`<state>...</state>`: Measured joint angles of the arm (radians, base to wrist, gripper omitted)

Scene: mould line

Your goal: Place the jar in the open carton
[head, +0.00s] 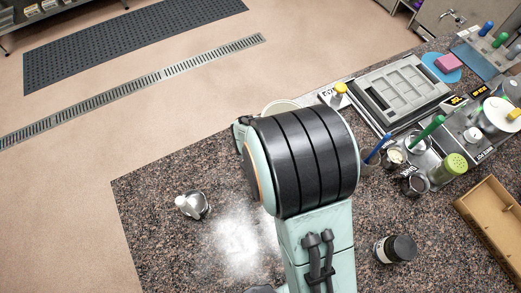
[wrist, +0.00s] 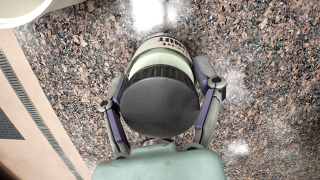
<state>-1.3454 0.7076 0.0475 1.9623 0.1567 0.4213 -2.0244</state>
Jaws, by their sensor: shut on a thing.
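In the wrist view my gripper (wrist: 163,80) is shut on a jar (wrist: 160,104) with a black ribbed lid and a pale green body. One finger lies on each side of it. I cannot tell whether the jar touches the counter. In the head view my arm hides the gripper and this jar. The open carton (head: 490,212), a tan box, stands at the right edge, partly cut off by the frame. I see its bare inner floor.
Another black-lidded jar (head: 395,249) stands right of my arm. A small white-and-grey item (head: 193,205) is on the left of the speckled counter (head: 150,230). A green-lidded shaker (head: 449,169), cups and a grey mould tray (head: 402,90) crowd the back right.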

